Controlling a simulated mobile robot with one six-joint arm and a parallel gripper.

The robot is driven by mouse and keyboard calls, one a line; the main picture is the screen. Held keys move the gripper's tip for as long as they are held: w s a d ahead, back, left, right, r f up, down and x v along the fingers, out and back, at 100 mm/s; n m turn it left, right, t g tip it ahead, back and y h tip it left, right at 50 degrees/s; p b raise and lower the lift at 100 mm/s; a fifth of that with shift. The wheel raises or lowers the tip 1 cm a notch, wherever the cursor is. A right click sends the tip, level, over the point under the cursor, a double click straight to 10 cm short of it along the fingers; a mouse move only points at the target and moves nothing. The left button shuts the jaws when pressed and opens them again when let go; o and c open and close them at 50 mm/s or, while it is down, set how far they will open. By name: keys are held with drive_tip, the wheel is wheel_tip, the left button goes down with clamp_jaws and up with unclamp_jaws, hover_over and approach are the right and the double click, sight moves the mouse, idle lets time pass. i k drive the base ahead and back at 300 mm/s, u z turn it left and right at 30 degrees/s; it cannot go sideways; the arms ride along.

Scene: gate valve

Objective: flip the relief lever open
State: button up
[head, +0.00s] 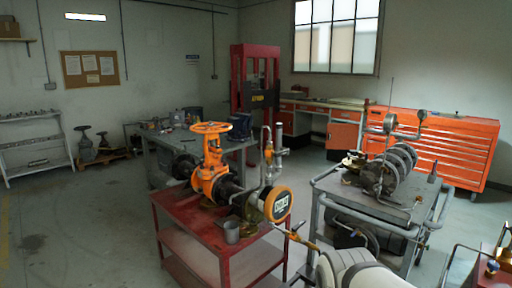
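The orange gate valve (208,180) with its orange handwheel (212,127) stands on the red cart (205,265). A dark flanged pipe joins it to a round drum-like part with an orange-rimmed, lettered face (277,204). A thin grey vertical pipe (264,168) rises behind that part, with a small grey and orange fitting (269,150) near its top.
A grey-framed cart (345,205) with machinery stands close on the right. A grey workbench (160,165) and a red press (236,90) are behind. Open floor (80,230) lies to the left.

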sight(277, 155)
drive_tip(key=u, duration=0.05)
drive_tip(key=i, duration=0.45)
drive_tip(key=z, duration=2.75)
drive_tip(key=k, duration=0.75)
drive_tip(key=u, duration=1.95)
drive_tip(key=i, duration=0.3)
drive_tip(key=z, duration=0.3)
